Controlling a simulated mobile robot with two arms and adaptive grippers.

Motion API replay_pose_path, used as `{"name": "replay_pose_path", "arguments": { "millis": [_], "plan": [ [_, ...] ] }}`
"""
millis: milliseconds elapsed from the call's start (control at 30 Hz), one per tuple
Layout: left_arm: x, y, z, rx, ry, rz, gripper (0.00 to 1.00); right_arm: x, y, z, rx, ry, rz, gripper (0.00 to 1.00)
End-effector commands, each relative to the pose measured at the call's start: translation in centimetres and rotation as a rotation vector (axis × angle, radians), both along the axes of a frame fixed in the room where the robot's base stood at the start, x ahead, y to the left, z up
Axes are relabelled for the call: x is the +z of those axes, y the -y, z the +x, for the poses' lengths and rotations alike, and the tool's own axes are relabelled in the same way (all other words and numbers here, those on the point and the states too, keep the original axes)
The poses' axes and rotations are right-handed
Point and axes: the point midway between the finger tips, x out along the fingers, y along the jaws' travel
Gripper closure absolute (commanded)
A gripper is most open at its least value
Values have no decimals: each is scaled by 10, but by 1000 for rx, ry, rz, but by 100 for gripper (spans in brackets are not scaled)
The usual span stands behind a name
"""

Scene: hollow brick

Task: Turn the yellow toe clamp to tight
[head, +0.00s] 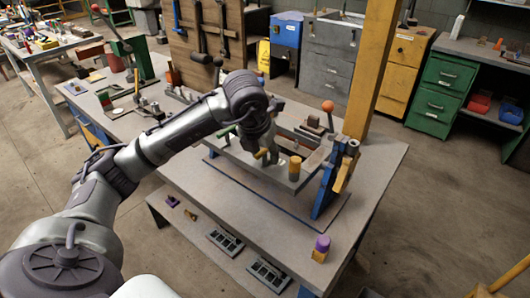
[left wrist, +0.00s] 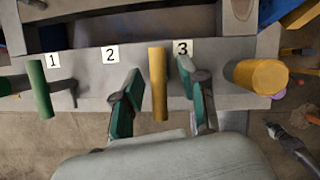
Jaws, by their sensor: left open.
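The yellow toe clamp handle (left wrist: 157,85) stands out from the grey frame between labels 2 and 3 in the left wrist view. My left gripper (left wrist: 160,74) is open, with its green-padded fingers on either side of this handle and gaps on both sides. In the head view my left gripper (head: 268,160) is over the near side of the frame (head: 313,160), and a small yellow end (head: 261,153) shows beside it. The clamp's base and toe are mostly hidden.
A green handle (left wrist: 40,90) is at label 1, left of my fingers. A thick yellow cylinder (left wrist: 257,76) stands close on the right. A blue upright (head: 325,188) and an orange-knobbed lever (head: 328,106) are at the frame's right end.

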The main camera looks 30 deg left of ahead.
Motion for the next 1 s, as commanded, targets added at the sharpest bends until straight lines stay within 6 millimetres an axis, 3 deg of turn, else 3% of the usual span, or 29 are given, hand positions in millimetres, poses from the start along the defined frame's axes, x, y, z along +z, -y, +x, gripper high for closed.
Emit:
{"name": "replay_pose_path", "arguments": {
  "millis": [167, 600, 1000],
  "plan": [
    [20, 1, -6, 0, 6, 0, 58, 0, -1, 0, -1, 1, 1, 100],
    [99, 5, -39, 0, 5, 1, 58, 0, -3, 0, -2, 0, 3, 100],
    [110, 6, -45, 0, 1, 0, 58, 0, -3, 0, -2, 0, 3, 100]
  ]
}}
